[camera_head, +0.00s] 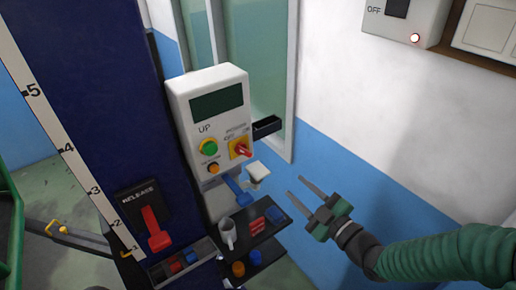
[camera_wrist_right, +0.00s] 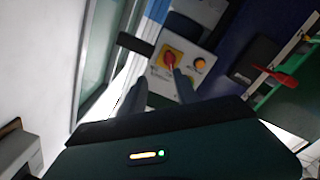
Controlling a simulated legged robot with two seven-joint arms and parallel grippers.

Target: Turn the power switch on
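The power switch (camera_head: 241,149) is a red rotary knob on a yellow plate, low on the right of a white control box (camera_head: 208,88). The knob also shows in the right wrist view (camera_wrist_right: 169,62), beyond my fingers. My right gripper (camera_head: 294,186) is open and empty, to the right of and below the box, with its fingers pointing up and left toward it. In the right wrist view the two fingers (camera_wrist_right: 158,92) are apart, with the knob above and between them. A clear gap to the knob shows in the head view. My left gripper is not in view.
The box has a dark screen, a green button (camera_head: 209,147) and an orange button (camera_head: 213,169). A red release lever (camera_head: 155,230) is on the blue column. A shelf with a mug (camera_head: 228,234) sits below. A wall box (camera_head: 405,20) with a lit red light is upper right.

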